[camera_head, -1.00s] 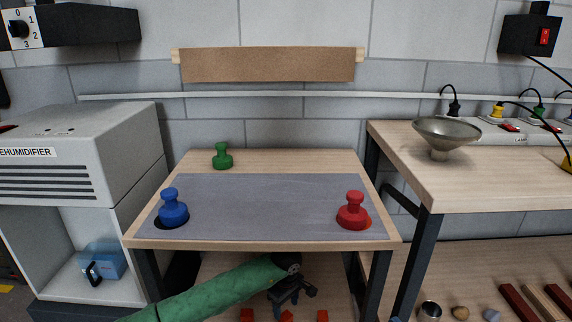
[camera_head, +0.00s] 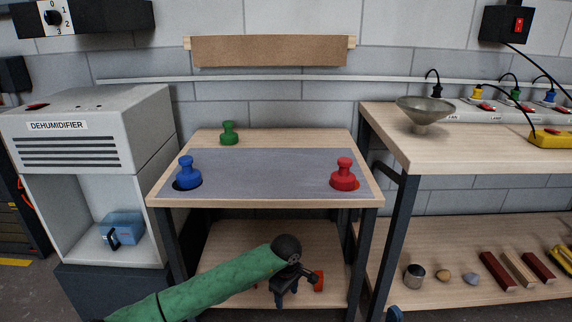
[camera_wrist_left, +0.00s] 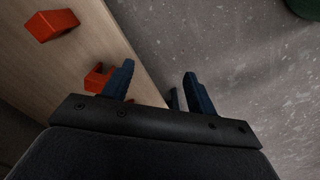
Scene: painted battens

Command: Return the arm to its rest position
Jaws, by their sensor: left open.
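My left arm comes in from the lower left in a green sleeve. Its gripper (camera_head: 287,292) hangs in front of the small table's lower shelf in the head view. In the left wrist view the two blue fingers (camera_wrist_left: 155,86) are apart with nothing between them. They point past the shelf edge, over grey floor.
The small table (camera_head: 280,202) carries blue (camera_head: 187,174), red (camera_head: 343,175) and green (camera_head: 229,133) knobbed pieces. Orange-red blocks (camera_wrist_left: 53,25) lie on its lower shelf (camera_head: 225,240), close to my left gripper. A dehumidifier (camera_head: 85,135) stands left, a bench (camera_head: 440,150) right.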

